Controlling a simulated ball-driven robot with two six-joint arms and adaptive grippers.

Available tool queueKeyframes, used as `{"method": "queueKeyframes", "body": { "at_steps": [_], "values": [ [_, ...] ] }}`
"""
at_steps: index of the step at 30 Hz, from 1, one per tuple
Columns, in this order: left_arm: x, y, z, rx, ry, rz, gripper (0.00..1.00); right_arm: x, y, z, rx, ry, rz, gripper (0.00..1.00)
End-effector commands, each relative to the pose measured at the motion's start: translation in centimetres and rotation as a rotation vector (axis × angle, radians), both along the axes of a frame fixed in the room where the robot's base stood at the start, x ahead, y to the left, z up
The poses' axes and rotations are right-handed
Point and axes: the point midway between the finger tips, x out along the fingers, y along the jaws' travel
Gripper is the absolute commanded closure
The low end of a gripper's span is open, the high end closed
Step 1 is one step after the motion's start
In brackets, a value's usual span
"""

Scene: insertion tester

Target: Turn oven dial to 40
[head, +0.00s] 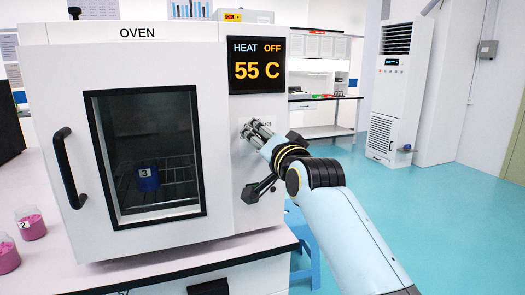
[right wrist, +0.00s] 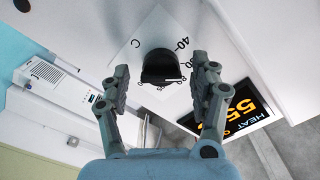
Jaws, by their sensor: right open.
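The white oven (head: 55,110) stands on a bench at the left in the head view. Its display (head: 257,62) reads HEAT OFF and 55 C. In the right wrist view the black dial (right wrist: 160,62) sits on a white plate with a printed scale; a 40 mark shows above and right of it. A white mark shows at the dial's lower right edge. My right gripper (head: 258,130) is at the oven's front panel and hides the dial in the head view. In the right wrist view its open fingers (right wrist: 161,75) stand on either side of the dial, apparently with gaps.
The oven door is shut, with a black handle (head: 68,168) at its left. A blue container (head: 148,180) marked 3 is inside. Pink-filled beakers (head: 31,224) stand on the bench (head: 180,258) at left. The floor (head: 430,215) right of my arm is clear.

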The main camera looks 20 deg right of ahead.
Motion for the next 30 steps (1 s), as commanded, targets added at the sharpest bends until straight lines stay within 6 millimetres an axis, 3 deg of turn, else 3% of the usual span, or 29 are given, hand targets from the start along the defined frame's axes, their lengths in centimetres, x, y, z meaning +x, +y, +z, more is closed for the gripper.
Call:
{"method": "queueKeyframes", "body": {
  "at_steps": [10,23,30],
  "values": [
    [0.10,-0.01,-0.29,0.000,-0.002,0.000,1.00,0.59,0.01,0.10,0.000,0.001,-0.001,0.38],
    [0.17,-0.02,-0.30,0.000,-0.003,0.000,1.00,0.56,0.01,0.06,0.000,0.001,0.000,0.92],
    [0.21,-0.03,-0.05,0.000,-0.004,0.000,1.00,0.56,0.01,0.11,-0.020,0.001,0.000,0.93]
  ]
}}
